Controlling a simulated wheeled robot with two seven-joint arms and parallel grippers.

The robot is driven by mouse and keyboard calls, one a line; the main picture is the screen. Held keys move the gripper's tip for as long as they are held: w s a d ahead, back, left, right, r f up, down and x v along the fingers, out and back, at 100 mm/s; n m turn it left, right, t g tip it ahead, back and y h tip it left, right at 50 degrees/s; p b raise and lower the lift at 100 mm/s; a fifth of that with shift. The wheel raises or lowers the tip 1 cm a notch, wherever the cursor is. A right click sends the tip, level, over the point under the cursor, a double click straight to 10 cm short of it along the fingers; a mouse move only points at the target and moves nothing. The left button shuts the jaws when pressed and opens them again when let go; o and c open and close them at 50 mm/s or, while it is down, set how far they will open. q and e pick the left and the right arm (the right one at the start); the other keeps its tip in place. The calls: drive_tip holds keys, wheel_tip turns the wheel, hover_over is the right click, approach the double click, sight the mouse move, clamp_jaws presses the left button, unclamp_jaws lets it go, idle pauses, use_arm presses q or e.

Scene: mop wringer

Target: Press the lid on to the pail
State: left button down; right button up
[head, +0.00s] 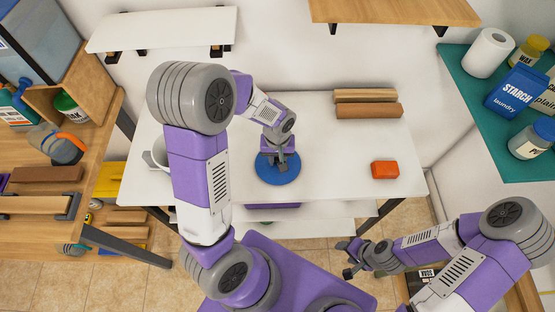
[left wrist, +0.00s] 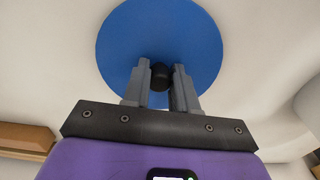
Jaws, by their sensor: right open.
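The blue round lid (head: 278,177) is at the middle front of the white table. In the left wrist view the lid (left wrist: 115,45) is a flat blue disc with a black knob (left wrist: 160,76) at its centre. My left gripper (head: 281,161) is over the lid, its fingers on both sides of the knob, closed against it. A white vessel with a handle (head: 153,158), possibly the pail, shows at the table's left, mostly hidden behind my left arm. I cannot tell whether anything is under the lid. My right gripper (head: 352,258) is open and empty, in front of the table.
An orange block (head: 385,170) lies right of the lid. Brown blocks (head: 368,110) lie at the table's back right. A teal shelf (head: 480,115) with bottles and a paper roll is at the right. A wooden bench (head: 95,140) stands at the left. The table between lid and blocks is clear.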

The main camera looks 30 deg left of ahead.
use_arm(q)
drive_tip(key=c, duration=1.6)
unclamp_jaws()
drive_tip(key=shift+s+f, duration=0.2)
drive_tip(key=shift+f, duration=0.1)
clamp_jaws()
drive_tip(key=shift+w+r+p, duration=0.15)
drive_tip(key=shift+r+p, duration=0.55)
drive_tip(key=shift+r, duration=0.1)
wheel_tip(320, 180, up, 19)
drive_tip(key=p, duration=1.5)
unclamp_jaws()
drive_tip(key=shift+w, duration=0.1)
drive_tip(key=shift+a, duration=0.1)
clamp_jaws()
